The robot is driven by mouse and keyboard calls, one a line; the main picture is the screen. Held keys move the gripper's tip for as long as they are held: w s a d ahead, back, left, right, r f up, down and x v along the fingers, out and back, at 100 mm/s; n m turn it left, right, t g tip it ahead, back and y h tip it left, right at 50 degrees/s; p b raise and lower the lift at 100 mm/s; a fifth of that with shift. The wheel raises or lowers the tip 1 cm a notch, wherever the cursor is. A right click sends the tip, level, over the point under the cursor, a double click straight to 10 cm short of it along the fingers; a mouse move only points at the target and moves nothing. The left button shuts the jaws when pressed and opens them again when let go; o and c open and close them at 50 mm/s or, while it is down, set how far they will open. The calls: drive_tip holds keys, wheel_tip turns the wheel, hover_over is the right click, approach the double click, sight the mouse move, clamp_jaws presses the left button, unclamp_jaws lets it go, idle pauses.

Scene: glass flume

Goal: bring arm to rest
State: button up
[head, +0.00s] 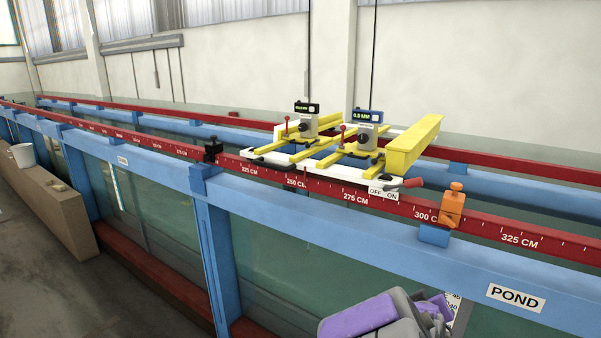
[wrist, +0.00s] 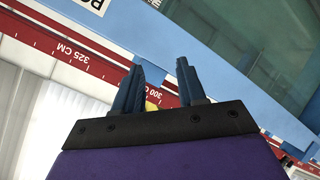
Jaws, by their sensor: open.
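My gripper shows in the wrist view (wrist: 158,75), with its two dark blue fingers apart and nothing between them. The picture there is tilted, with the red scale rail and the blue flume beam behind the fingers. In the head view my purple and grey arm (head: 375,315) shows at the bottom, in front of the flume's glass and below the blue beam. I cannot make out the fingers in that view.
A blue flume beam with a POND label (head: 515,298) runs across the front. A red scale rail (head: 345,196) carries a yellow and white carriage (head: 413,145) with two gauges. An orange clamp (head: 451,208) and a black clamp (head: 212,148) sit on the rail. A bench (head: 50,205) stands left.

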drive_tip(key=s+a+f+m+g+y+b, duration=0.1)
drive_tip(key=s+a+f+g+y+b, duration=0.2)
drive_tip(key=s+a+f, duration=0.4)
drive_tip(key=s+a+f+m+g+y+b, duration=0.1)
drive_tip(key=s+a+f+g+y+b, duration=0.15)
drive_tip(key=s+a, duration=0.5)
drive_tip(key=s+a+f+g+b, duration=0.1)
drive_tip(key=s+g+b, duration=0.1)
drive_tip(key=s, duration=0.5)
drive_tip(key=s+a+f+g+y+b, duration=0.1)
drive_tip(key=s+g, duration=0.1)
drive_tip(key=s, duration=0.6)
drive_tip(key=s+a+f+g+y+b, duration=0.1)
drive_tip(key=s+g+b, duration=0.1)
drive_tip(key=s, duration=0.5)
drive_tip(key=shift+s+a+f+n+b, duration=0.25)
drive_tip(key=shift+a+f+n+b, duration=0.05)
drive_tip(key=shift+a+f+b, duration=0.05)
drive_tip(key=shift+d+g, duration=0.25)
drive_tip(key=shift+d, duration=0.05)
